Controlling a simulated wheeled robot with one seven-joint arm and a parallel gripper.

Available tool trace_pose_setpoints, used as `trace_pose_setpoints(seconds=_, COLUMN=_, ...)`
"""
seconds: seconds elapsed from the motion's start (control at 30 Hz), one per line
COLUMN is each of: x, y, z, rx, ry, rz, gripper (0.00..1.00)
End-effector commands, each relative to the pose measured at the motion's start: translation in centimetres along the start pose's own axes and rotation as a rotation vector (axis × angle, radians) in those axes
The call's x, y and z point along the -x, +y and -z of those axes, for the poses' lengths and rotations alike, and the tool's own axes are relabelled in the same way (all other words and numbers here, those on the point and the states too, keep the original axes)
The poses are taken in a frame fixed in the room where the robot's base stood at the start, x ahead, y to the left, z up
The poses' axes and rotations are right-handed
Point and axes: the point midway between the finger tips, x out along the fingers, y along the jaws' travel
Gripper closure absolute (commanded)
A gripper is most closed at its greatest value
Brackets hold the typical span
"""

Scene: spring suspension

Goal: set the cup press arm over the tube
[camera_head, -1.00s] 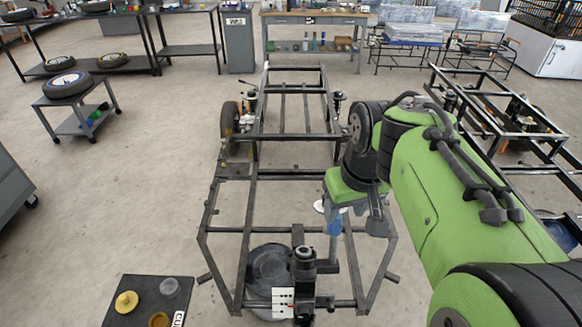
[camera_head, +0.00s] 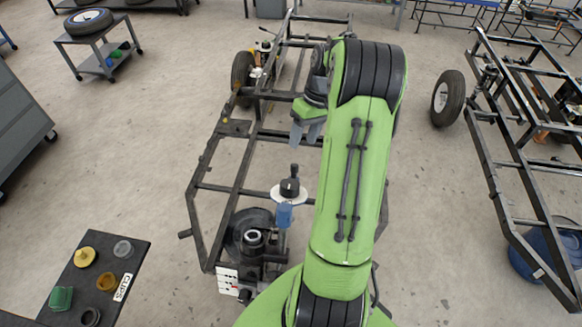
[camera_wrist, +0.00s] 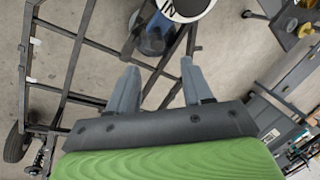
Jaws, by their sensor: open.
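The black upright tube (camera_head: 253,238) stands on a dark mount at the near end of the metal frame (camera_head: 200,226). Just behind and right of it is a white disc (camera_head: 289,196) with a black knob on top and a blue part (camera_head: 285,214) below. This seems to be the cup press arm; it stands beside the tube, not over it. The disc (camera_wrist: 180,8), marked IN, also shows at the top of the wrist view, with a blue body (camera_wrist: 152,38) below. My gripper (camera_head: 306,134) is open and empty, apart from the disc; its fingers (camera_wrist: 158,82) are spread.
A black cups board (camera_head: 75,280) with several round cups lies at the lower left. A second frame (camera_head: 505,170) with a tyre (camera_head: 447,98) stands at the right. A cart (camera_head: 100,52) is at the upper left.

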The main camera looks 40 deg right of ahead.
Motion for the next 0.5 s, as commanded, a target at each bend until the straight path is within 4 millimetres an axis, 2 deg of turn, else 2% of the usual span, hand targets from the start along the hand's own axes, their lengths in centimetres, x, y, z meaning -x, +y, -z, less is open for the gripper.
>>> trace_pose_setpoints(seconds=0.03, x=-1.8, y=0.1, z=-0.1, rx=-0.001, ry=-0.005, rz=0.003, gripper=0.5)
trace_pose_setpoints(seconds=0.3, x=-8.5, y=0.0, z=-0.1, rx=0.0, ry=-0.004, rz=0.003, gripper=0.5)
trace_pose_setpoints(seconds=0.5, x=-11.5, y=0.1, z=-0.1, rx=-0.002, ry=-0.002, rz=0.001, gripper=0.5)
